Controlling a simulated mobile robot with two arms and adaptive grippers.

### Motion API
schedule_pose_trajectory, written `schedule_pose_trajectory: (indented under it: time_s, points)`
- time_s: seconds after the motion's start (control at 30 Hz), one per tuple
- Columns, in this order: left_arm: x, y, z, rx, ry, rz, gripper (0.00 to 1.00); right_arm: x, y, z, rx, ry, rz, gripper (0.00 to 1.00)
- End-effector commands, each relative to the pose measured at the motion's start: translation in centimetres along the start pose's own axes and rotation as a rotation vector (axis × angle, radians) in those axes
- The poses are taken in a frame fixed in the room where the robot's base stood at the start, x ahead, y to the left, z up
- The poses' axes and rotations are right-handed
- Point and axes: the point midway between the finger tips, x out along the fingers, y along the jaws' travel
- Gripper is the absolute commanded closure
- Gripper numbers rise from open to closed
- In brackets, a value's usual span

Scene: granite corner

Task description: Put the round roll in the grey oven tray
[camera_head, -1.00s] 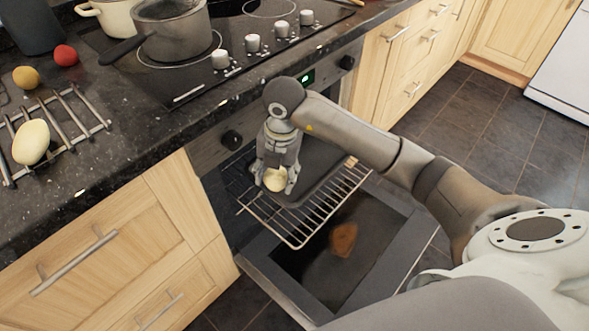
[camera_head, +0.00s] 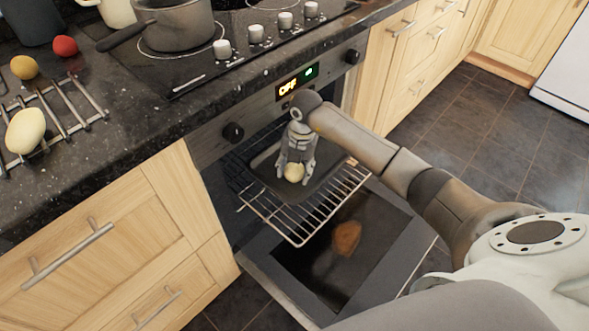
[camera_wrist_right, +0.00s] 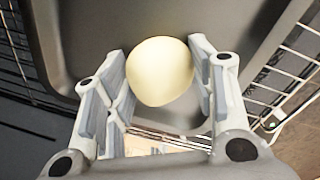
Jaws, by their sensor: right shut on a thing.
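The round roll (camera_head: 294,173) is pale cream and sits between the fingertips of my right gripper (camera_head: 294,168). In the right wrist view the roll (camera_wrist_right: 160,72) is between the two finger pads of that gripper (camera_wrist_right: 158,78), which is shut on it. The grey oven tray (camera_head: 324,181) rests on the wire shelf at the oven mouth. The roll is over the tray's inside; in the wrist view the tray (camera_wrist_right: 95,30) fills the space behind it. I cannot tell whether the roll touches the tray floor. My left gripper is not in view.
The oven shelf (camera_head: 297,240) juts out above the open oven door (camera_head: 290,285). A pale oval roll (camera_head: 25,131) lies on a metal rack (camera_head: 75,115) on the counter, near a red ball (camera_head: 65,46) and a yellow one (camera_head: 24,67). A pot (camera_head: 176,27) stands on the hob.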

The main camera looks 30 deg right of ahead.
Motion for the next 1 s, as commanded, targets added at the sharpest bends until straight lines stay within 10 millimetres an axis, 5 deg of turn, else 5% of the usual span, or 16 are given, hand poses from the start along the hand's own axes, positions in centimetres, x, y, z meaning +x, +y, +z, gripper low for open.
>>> schedule_pose_trajectory:
  time_s: [0.33,0.37,0.53,1.0]
  points:
    - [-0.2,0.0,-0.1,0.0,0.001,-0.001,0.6,0.2,0.0,0.0,0.0,0.0,0.001,0.72]
    - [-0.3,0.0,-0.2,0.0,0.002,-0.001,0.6,0.2,0.0,0.0,0.0,0.0,0.001,0.48]
    - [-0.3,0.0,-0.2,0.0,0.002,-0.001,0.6,0.2,0.0,0.0,0.0,0.0,0.001,0.27]
    - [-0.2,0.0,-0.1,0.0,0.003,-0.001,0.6,-1.1,0.1,0.1,0.0,-0.003,0.004,0.27]
